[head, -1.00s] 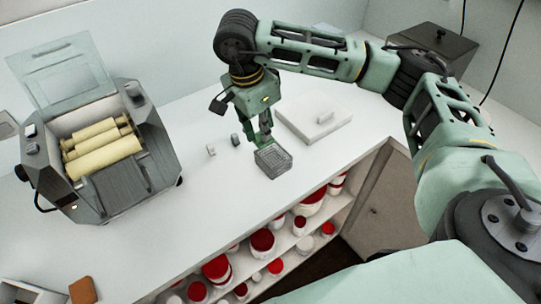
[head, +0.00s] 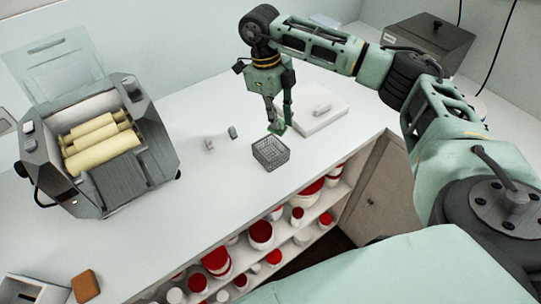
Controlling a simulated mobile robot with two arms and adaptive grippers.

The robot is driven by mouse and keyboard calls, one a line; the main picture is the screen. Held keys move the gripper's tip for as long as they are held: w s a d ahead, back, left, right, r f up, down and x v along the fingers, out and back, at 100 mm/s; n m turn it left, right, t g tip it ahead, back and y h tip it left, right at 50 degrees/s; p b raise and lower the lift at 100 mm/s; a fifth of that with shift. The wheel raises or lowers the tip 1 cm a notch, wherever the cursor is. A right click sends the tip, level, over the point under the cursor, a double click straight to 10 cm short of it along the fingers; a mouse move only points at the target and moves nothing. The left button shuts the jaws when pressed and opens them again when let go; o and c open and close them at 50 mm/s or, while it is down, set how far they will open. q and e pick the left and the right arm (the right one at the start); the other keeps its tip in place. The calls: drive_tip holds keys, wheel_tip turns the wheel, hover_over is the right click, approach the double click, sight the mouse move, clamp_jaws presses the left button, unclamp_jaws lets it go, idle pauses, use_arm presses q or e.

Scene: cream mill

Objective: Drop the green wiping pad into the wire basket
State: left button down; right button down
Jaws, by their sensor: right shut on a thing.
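The wire basket (head: 270,153) is a small grey mesh box standing on the white counter near its front edge. My right gripper (head: 278,122) points down just behind the basket, its fingers shut on a small green thing at the tips, which looks like the green wiping pad (head: 277,129). The pad is small and partly hidden by the fingers. It shows behind the basket's far rim, and I cannot tell whether it touches the counter. My left gripper is not in view.
A roller mill (head: 95,150) with cream rollers stands at the left. A white slab with a handle (head: 318,113) lies right of the gripper. Two small grey pieces (head: 232,132) lie left of the basket. Shelves below hold red-lidded tubs (head: 261,233). A dark box (head: 430,38) stands at the back right.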

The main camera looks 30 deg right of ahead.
drive_tip(key=shift+f+b, duration=0.55)
drive_tip(key=shift+f, duration=0.8)
drive_tip(key=c, duration=1.7)
unclamp_jaws()
drive_tip(key=shift+c, duration=0.2)
drive_tip(key=shift+r, duration=0.1)
wheel_tip(320, 180, up, 12)
drive_tip(key=w+a, duration=0.1)
drive_tip(key=w, duration=0.1)
drive_tip(key=shift+s+f, duration=0.15)
drive_tip(key=shift+f, duration=0.1)
